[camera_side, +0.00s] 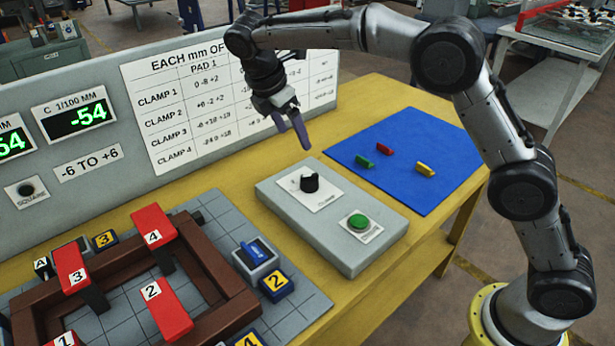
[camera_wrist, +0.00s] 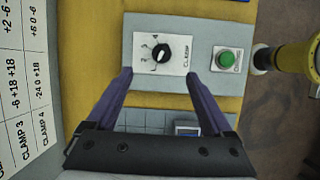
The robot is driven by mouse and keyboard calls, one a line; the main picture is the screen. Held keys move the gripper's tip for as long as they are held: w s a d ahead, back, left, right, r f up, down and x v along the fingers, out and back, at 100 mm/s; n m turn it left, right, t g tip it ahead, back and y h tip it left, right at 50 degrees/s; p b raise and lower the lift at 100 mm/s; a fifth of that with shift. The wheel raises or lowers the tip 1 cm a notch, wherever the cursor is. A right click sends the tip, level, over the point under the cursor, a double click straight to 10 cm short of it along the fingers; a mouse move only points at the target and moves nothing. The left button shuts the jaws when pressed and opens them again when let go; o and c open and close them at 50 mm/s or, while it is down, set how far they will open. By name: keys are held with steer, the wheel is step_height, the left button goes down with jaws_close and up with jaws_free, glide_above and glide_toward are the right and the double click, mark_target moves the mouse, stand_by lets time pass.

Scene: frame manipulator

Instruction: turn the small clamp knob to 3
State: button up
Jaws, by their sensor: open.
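The small black clamp knob (camera_side: 309,184) stands on a white dial plate labelled CLAMP, on the grey control box (camera_side: 272,204). In the wrist view the knob (camera_wrist: 160,53) lies just beyond the fingertips, roughly centred between them. Small numbers curve along the knob's left side there. A pale mark shows on the knob, but I cannot tell for sure which number it points at. My gripper (camera_side: 298,135) is open and empty, pointing down above and slightly behind the knob, apart from it. Its two purple fingers (camera_wrist: 160,75) also show in the wrist view.
A green button (camera_side: 358,221) sits on the same box. A blue mat (camera_side: 440,150) with small coloured blocks lies behind right. A brown frame (camera_side: 215,290) with red numbered clamps and a blue switch (camera_side: 255,253) stand left. A display panel (camera_side: 90,165) rises behind.

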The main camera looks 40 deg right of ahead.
mark_target(307, 176)
steer(key=x, duration=0.5)
steer(key=a+x, duration=0.1)
steer(key=x, duration=0.9)
steer(key=shift+s+a+f, duration=0.15)
steer(key=shift+s+f, duration=0.05)
steer(key=shift+f, duration=0.1)
steer(key=shift+c, duration=0.3)
jaws_close()
